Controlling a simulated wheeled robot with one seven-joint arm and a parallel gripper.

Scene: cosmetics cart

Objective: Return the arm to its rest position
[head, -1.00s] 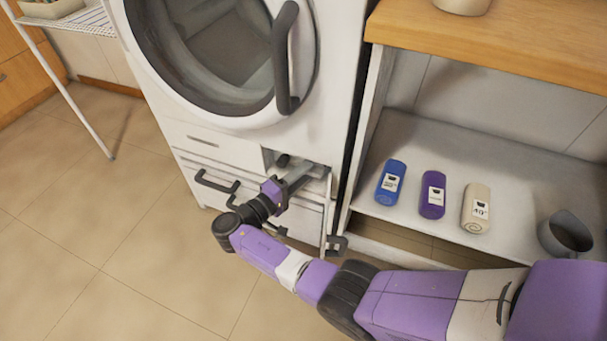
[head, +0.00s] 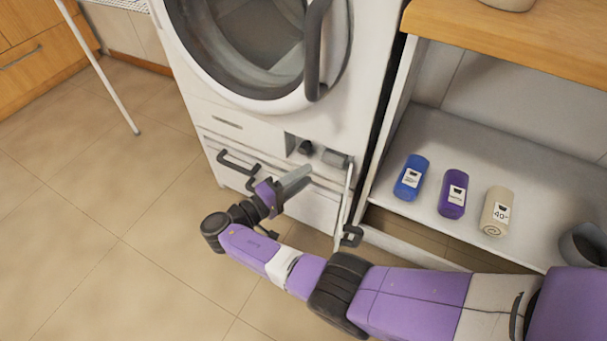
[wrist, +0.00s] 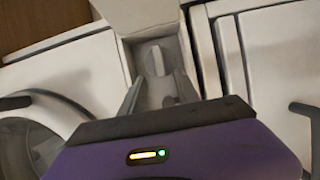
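My arm stretches from the lower right of the head view toward the washing machine (head: 262,132). My gripper (head: 300,178) is in front of the machine's lower front, just below and outside a small recess (head: 292,145). A small hinged flap (head: 345,205) with a dark handle stands open at the recess's right.
Right of the machine, a shelf (head: 425,135) holds blue (head: 411,178), purple (head: 453,194) and beige (head: 496,211) rolls and a dark cup (head: 582,243). A dark drawer handle (head: 238,165) sticks out left of my gripper.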

